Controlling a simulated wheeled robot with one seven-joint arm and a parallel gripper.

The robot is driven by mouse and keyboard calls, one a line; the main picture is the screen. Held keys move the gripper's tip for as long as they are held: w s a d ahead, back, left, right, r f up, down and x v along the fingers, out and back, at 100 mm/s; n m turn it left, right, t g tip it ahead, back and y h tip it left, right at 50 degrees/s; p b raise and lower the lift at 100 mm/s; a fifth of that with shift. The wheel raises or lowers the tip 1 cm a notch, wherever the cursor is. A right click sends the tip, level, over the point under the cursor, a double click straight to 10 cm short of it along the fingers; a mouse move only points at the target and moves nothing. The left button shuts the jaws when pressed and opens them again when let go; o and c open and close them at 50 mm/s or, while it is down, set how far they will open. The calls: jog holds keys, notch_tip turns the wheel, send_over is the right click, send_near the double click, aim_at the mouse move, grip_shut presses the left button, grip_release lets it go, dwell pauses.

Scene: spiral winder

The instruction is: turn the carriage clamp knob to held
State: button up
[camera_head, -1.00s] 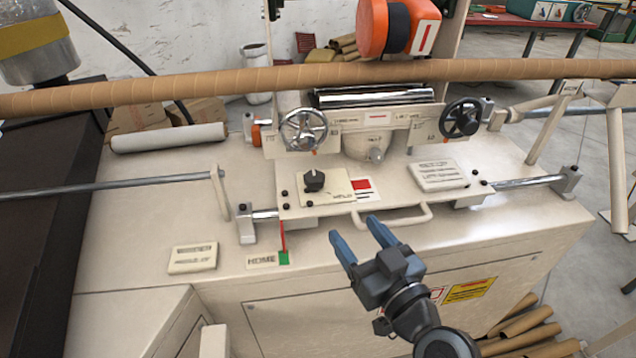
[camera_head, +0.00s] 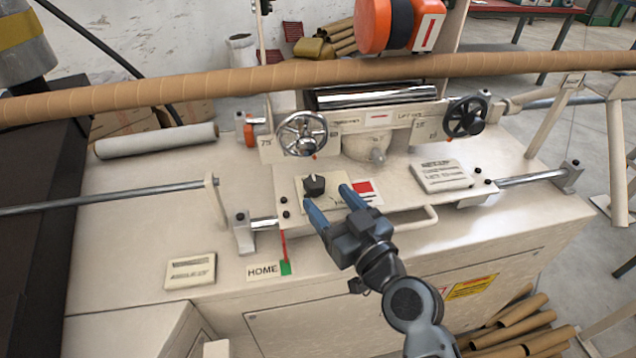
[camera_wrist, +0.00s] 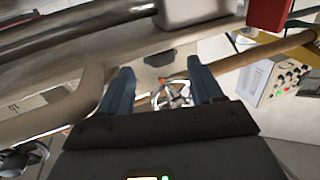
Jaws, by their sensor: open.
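The carriage clamp knob (camera_head: 314,186) is a small black knob with a light pointer mark, on a cream plate on the carriage (camera_head: 400,192). Lettering on the plate beside it is partly hidden by my gripper. My gripper (camera_head: 326,194) is open and empty. In the head view its blue fingertips appear just in front of the knob, one to each side; I cannot tell whether they touch it. In the wrist view the two fingers (camera_wrist: 160,68) are spread apart, and a dark piece (camera_wrist: 160,58) shows between them that I cannot surely identify as the knob.
A chrome handwheel (camera_head: 302,133) and a black handwheel (camera_head: 465,117) stand behind the carriage. A long cardboard tube (camera_head: 230,83) crosses above. A loop handle (camera_head: 418,222) juts from the carriage front. A HOME label (camera_head: 263,271) lies at the front left.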

aim_at(320, 190)
jog(key=shift+p+x, duration=0.3)
jog(key=shift+x, duration=1.95)
jog(key=c, duration=1.1)
